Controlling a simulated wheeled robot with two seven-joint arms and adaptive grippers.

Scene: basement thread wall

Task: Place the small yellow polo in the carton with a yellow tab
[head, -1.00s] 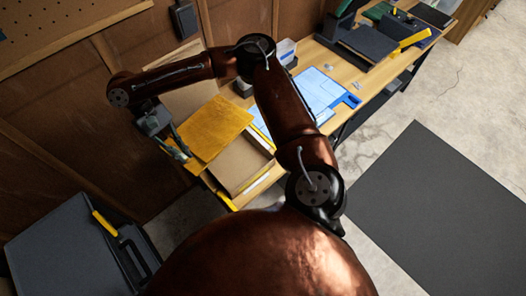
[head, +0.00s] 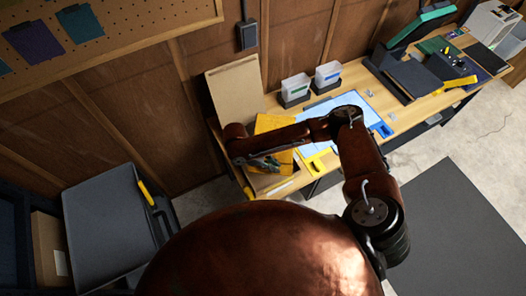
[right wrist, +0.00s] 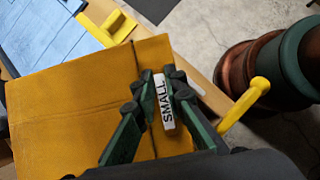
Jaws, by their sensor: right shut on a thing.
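The yellow polo (head: 272,124) is a flat folded mustard-yellow piece; it fills much of the right wrist view (right wrist: 80,100). My right gripper (head: 265,163) is shut on its edge at a white tag reading SMALL (right wrist: 164,104). The polo is over the open carton (head: 268,183) on the bench and hides most of its inside. I cannot tell whether it touches the carton floor. A yellow tab (head: 248,192) is at the carton's front left corner; a yellow piece also shows in the right wrist view (right wrist: 244,106). My left gripper is not in view.
A tan board (head: 235,90) stands upright behind the carton. A light blue mat (head: 345,112) and two white bins (head: 295,86) in dark holders are to the right. A dark grey case (head: 112,225) with a yellow strip stands at left.

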